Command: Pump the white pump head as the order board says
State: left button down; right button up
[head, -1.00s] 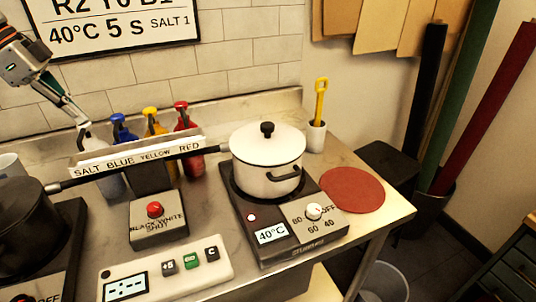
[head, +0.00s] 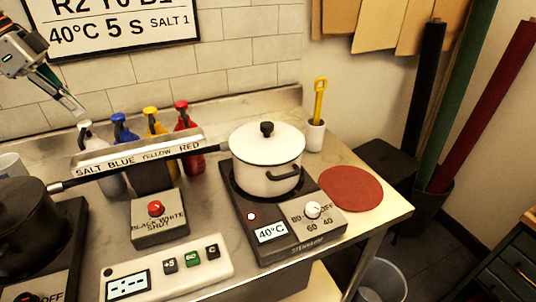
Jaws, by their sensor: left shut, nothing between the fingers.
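The white pump head (head: 84,126) tops the leftmost bottle, behind the label strip marked SALT, BLUE, YELLOW, RED. The order board (head: 115,25) on the wall is cut off at the top. Its lower line reads 40°C 5 S SALT 1, and the cropped line above looks like R2 Y0 B1. My left gripper (head: 77,107) is shut and empty, its tips apart from and just above the white pump head. My right gripper is out of view.
Blue (head: 121,124), yellow (head: 152,118) and red (head: 184,112) pump bottles stand in a row to the right. A white lidded pot (head: 266,165) sits on a hotplate reading 40°C. A control box with a red button (head: 155,208) stands in front of the bottles.

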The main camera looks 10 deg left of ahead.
pick_arm(q)
notch_tip(320, 180, up, 3)
jog(key=shift+r+p, duration=0.15)
jog(key=shift+p, duration=0.75)
notch_tip(320, 180, up, 3)
jog(key=shift+f+p, duration=0.2)
jog(key=shift+p, duration=0.7)
